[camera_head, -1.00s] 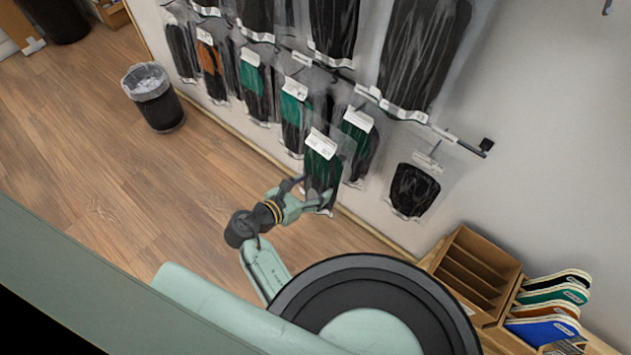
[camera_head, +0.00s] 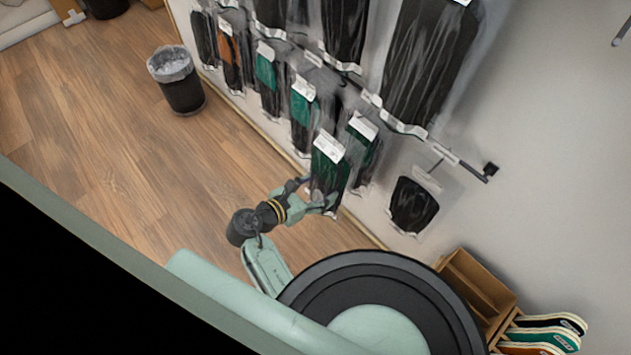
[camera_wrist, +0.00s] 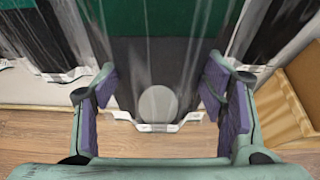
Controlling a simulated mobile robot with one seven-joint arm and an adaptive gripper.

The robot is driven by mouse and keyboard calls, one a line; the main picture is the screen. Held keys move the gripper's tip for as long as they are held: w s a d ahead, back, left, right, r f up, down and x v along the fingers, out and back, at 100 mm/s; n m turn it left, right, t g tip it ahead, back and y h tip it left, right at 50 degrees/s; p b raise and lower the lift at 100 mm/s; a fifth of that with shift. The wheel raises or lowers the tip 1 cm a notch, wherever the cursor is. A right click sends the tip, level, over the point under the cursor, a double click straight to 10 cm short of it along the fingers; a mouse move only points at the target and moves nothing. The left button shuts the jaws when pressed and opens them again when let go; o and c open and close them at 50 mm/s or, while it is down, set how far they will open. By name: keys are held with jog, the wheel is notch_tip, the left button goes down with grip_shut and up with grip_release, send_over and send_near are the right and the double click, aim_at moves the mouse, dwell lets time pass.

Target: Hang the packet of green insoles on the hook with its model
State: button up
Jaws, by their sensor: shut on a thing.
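The held packet of green insoles (camera_head: 327,172) is clear, with a white header card at its top and dark green insoles inside. My gripper (camera_head: 317,195) is shut on its lower part. In the wrist view the fingers (camera_wrist: 160,88) stand at either side of the packet (camera_wrist: 150,60), which is green above and dark below. The packet hangs tilted in front of the wall display. Similar packets with green hang behind it: one to the left (camera_head: 303,103), one further left (camera_head: 266,72) and one to the right (camera_head: 367,140). The hook tips behind the held packet are hidden.
A packet of black insoles (camera_head: 412,205) hangs at the right on the lower rail, which ends at a dark bracket (camera_head: 490,170). Large black packets (camera_head: 425,65) hang above. A wooden rack (camera_head: 475,285) stands lower right, a bin (camera_head: 178,85) at left. The wooden floor (camera_head: 130,150) is open.

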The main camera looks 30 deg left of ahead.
jog(key=w+d+f+b, duration=0.1)
jog(key=w+d+b, duration=0.2)
jog(key=w, duration=0.5)
jog(key=shift+w+f+b, duration=0.15)
jog(key=shift+b, duration=0.3)
dwell(0.7)
jog(key=shift+f+p, duration=0.25)
jog(key=shift+p, duration=0.5)
dwell(0.8)
jog(key=o, duration=1.3)
jog(key=v, duration=1.1)
jog(key=shift+s+r, duration=0.15)
jog(key=shift+s, duration=0.25)
jog(key=shift+a, duration=0.15)
